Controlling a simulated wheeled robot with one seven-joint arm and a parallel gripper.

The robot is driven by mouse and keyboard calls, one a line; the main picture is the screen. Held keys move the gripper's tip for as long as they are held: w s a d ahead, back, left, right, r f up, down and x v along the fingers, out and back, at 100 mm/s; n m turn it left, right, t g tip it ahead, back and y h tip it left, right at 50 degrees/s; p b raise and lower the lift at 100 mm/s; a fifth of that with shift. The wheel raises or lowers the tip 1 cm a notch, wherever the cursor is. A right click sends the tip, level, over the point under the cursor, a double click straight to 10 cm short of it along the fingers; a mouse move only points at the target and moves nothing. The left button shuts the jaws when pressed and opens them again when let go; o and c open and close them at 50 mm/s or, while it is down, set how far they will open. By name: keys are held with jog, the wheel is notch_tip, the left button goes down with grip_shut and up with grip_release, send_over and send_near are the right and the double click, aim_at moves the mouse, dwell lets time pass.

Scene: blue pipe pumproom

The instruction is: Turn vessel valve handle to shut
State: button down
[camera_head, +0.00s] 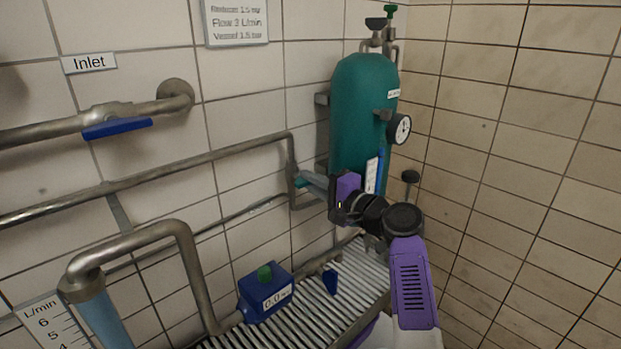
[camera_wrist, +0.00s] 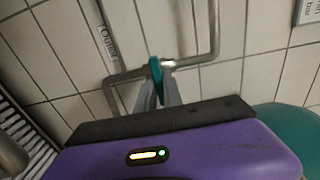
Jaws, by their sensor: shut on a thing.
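The teal valve handle (camera_head: 300,183) sits on the thin pipe left of the green vessel (camera_head: 362,110). The fingers (camera_wrist: 160,96) also show in the wrist view, rising above my purple gripper body. The fingers and pipe hide part of the handle.
An inlet pipe with a blue handle (camera_head: 117,128) is at upper left. A blue box (camera_head: 266,291) with a green knob stands below, beside another blue handle (camera_head: 330,282). A gauge (camera_head: 399,128) sticks out from the vessel. Tiled walls close the corner.

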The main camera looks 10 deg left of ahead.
jog(key=shift+f, duration=0.1)
dwell(0.3)
jog(key=c, duration=1.5)
grip_release()
jog(key=shift+v, duration=3.9)
